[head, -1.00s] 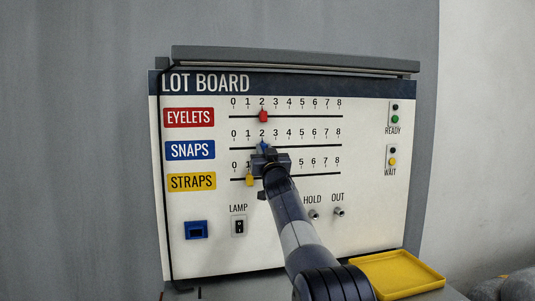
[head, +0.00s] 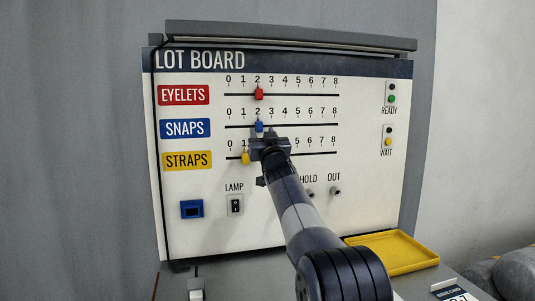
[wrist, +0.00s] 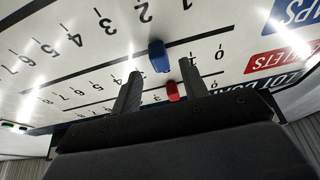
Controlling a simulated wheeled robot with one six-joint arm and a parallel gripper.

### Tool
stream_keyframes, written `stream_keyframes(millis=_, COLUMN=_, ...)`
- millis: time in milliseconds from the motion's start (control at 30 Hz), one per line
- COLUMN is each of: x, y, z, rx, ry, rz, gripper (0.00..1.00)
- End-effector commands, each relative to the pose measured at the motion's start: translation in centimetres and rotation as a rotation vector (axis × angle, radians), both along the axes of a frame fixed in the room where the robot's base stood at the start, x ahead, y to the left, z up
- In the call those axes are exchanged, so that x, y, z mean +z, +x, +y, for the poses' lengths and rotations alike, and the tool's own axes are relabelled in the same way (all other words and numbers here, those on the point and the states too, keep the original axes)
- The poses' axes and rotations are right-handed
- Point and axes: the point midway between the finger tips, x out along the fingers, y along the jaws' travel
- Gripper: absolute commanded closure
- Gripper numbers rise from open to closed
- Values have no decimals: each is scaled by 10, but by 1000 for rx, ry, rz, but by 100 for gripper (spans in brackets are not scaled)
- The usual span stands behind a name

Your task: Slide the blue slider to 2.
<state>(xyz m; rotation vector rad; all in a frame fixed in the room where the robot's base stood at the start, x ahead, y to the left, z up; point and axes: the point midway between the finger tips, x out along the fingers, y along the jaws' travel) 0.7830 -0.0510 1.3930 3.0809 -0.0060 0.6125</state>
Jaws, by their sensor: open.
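The blue slider (head: 259,126) sits on the SNAPS track, the middle of the three, under the 2 mark. My gripper (head: 268,145) is just below and in front of it in the head view, over the upper part of the STRAPS scale. In the wrist view, which shows the board upside down, the blue slider (wrist: 159,56) is just past the tips of my two spread fingers (wrist: 160,68), with clear gaps beside it. My gripper is open and holds nothing.
The red slider (head: 259,94) is at 2 on the EYELETS track above. The yellow slider (head: 245,158) is near 1 on the STRAPS track, close to my gripper. A lamp switch (head: 235,205) and knobs are lower. A yellow tray (head: 392,252) lies at the lower right.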

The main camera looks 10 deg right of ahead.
Motion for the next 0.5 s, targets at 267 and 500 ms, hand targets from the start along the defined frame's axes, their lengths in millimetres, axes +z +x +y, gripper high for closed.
stream_keyframes(millis=267, x=-20, y=-41, z=0, rx=0, ry=-1, rz=-1, gripper=58)
stream_keyframes(millis=500, x=-27, y=-62, z=0, rx=0, ry=0, rz=0, gripper=58)
